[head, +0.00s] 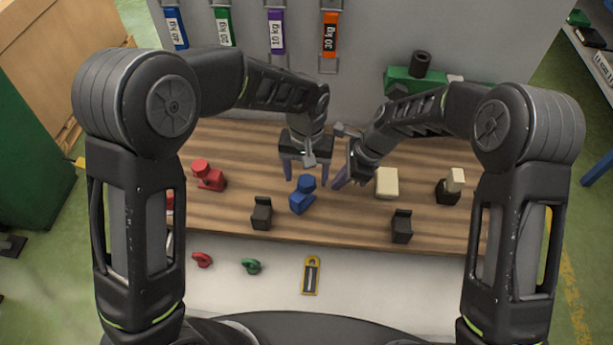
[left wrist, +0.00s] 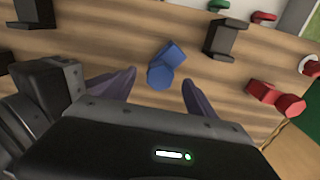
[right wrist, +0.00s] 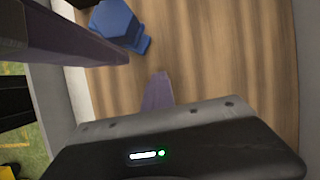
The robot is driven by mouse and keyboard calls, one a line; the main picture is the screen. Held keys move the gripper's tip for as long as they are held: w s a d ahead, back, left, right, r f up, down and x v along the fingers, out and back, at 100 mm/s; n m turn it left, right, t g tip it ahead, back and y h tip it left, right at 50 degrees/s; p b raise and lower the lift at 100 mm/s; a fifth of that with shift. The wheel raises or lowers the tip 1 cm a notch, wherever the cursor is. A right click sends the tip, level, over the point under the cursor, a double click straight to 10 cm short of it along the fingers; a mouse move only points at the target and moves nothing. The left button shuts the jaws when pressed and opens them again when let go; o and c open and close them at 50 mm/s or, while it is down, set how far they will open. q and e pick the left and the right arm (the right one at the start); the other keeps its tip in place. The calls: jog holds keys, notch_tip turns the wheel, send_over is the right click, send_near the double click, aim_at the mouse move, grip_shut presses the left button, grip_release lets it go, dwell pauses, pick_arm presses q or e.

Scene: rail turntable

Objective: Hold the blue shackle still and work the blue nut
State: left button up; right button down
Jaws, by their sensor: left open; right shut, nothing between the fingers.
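Black blocks (head: 261,213) (head: 401,225) stand near the front edge. A cream block (head: 386,182) lies right of my right gripper. A green vise-like tool (head: 405,80) is at the back. Bench around the blue piece is clear.

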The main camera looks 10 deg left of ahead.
pick_arm(q)
jog(key=shift+r, duration=1.15)
jog(key=m, duration=0.5)
jog(key=shift+m, duration=0.3)
jog(key=m, duration=0.5)
jog(key=shift+m, duration=0.7)
